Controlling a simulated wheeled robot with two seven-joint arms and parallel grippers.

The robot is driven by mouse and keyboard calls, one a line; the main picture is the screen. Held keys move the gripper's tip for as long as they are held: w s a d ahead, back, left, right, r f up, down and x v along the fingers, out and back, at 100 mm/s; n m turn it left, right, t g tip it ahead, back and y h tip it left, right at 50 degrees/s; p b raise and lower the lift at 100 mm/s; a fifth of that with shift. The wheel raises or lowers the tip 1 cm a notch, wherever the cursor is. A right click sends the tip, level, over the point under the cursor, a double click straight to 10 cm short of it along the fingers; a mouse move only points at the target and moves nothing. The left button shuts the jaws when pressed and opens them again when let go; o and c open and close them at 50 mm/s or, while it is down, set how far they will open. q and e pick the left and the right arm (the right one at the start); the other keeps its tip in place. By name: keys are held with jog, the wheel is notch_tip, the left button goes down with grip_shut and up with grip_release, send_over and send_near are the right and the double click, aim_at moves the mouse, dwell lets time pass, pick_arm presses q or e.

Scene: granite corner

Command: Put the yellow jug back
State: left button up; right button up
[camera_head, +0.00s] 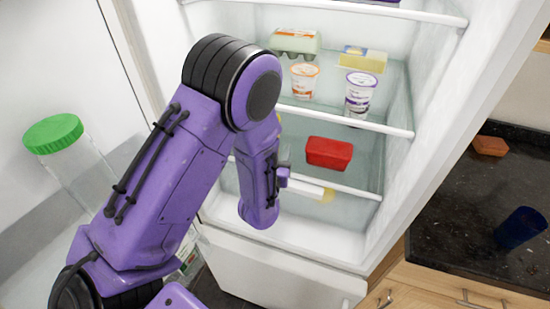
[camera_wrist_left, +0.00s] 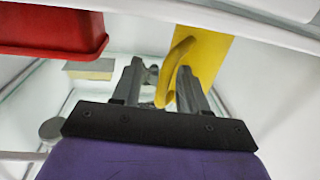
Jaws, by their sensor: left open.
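The yellow jug (camera_wrist_left: 207,52) shows in the left wrist view at the upper middle, with its curved handle (camera_wrist_left: 176,68) facing my left gripper (camera_wrist_left: 164,82). The gripper is open, and the handle lies at or between its fingertips; I cannot tell if they touch it. In the head view my left gripper (camera_head: 283,174) is inside the open fridge, mostly hidden by my purple arm. My right gripper is not in view.
The fridge shelf (camera_head: 350,124) holds an orange-and-white tub (camera_head: 304,80), a purple-and-white tub (camera_head: 359,95), an egg carton (camera_head: 295,42) and a yellow packet (camera_head: 362,60). A red container (camera_head: 329,153) sits close right of my gripper. A green-lidded container (camera_head: 54,134) stands left.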

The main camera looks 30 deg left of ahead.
pick_arm(q)
jog(key=p+v, duration=0.2)
jog(key=v, duration=1)
jog(key=shift+p, duration=0.3)
jog(key=shift+w+r, duration=0.1)
